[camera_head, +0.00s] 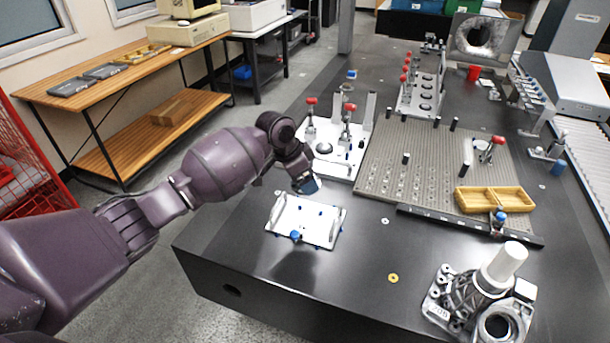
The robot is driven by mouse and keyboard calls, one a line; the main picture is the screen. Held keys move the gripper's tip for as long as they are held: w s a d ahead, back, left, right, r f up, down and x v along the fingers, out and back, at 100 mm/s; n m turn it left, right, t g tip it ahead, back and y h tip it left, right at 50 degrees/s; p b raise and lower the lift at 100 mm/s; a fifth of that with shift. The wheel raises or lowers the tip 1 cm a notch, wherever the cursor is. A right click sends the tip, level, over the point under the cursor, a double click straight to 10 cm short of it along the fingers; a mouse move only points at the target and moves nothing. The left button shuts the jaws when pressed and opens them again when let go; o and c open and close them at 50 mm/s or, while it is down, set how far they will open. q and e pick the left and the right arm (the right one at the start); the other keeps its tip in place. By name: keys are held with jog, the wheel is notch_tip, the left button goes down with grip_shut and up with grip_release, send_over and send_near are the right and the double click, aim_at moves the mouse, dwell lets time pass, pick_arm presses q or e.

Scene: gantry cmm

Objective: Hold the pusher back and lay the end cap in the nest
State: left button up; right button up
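My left gripper (304,184) points down above the black table, just behind a white plate (306,222) with two upright handles and blue knobs. Its fingers are small and partly hidden by the wrist, so I cannot tell whether they are open or shut. A pale curved edge shows beside the fingertips; I cannot tell if it is the end cap. A white fixture (342,168) with red-tipped clamps and a dark round part stands behind the gripper. I cannot tell which part is the pusher or the nest. My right gripper is not in view.
A grey perforated plate (385,185) with short black pins lies right of the fixture, with a yellow tray (493,209) on it. A metal casting (452,298) with a white cylinder stands at front right. The table's front middle is mostly clear except for a small yellow ring (393,278).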

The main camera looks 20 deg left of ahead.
pick_arm(q)
jog(key=shift+w, duration=0.25)
jog(key=shift+f+b, duration=0.4)
jog(key=shift+f, duration=0.1)
notch_tip(320, 180, down, 6)
jog(key=b, duration=0.3)
jog(key=shift+f+b, duration=0.15)
jog(key=shift+b, duration=0.15)
